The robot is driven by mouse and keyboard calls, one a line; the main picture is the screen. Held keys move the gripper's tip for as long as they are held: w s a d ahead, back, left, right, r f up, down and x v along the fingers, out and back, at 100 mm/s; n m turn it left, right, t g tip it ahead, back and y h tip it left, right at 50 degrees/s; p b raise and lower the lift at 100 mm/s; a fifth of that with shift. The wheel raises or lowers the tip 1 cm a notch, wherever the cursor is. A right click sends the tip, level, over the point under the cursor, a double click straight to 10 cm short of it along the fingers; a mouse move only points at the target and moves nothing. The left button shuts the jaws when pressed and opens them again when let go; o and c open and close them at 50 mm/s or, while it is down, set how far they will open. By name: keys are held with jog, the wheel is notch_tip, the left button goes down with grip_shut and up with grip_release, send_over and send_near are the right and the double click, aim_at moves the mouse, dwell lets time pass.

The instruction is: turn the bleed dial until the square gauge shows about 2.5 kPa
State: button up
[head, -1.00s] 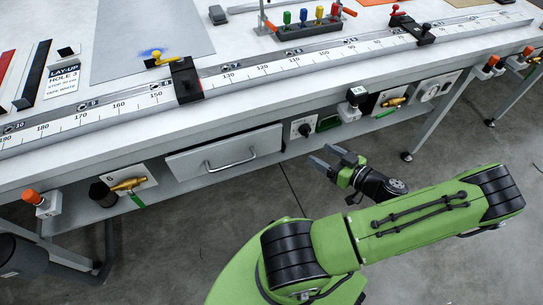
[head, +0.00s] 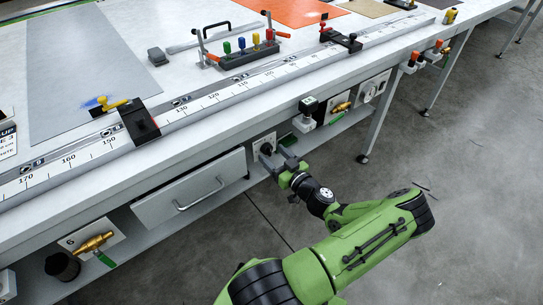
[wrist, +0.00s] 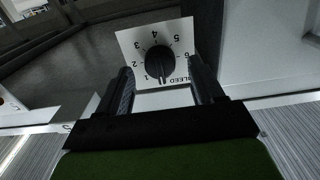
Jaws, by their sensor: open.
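The bleed dial (wrist: 159,62) is a black knob on a white plate numbered about 1 to 6, with "BLEED" printed beside it. Its light mark appears to point toward the bottom of the wrist picture, near the 1. My gripper (wrist: 161,68) is open, with one finger at each side of the knob; I cannot tell whether they touch it. In the head view my gripper (head: 272,156) is at the table's front panel and partly hides the dial plate (head: 262,142).
A drawer with a bar handle (head: 197,193) is left of the dial. A brass valve with a green lever (head: 94,243) is further left, another (head: 340,108) right. The floor in front is clear.

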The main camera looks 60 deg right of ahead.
jog(key=shift+x, duration=0.85)
jog(key=shift+c, duration=0.3)
jog(key=c, duration=1)
jog(key=shift+m, duration=0.3)
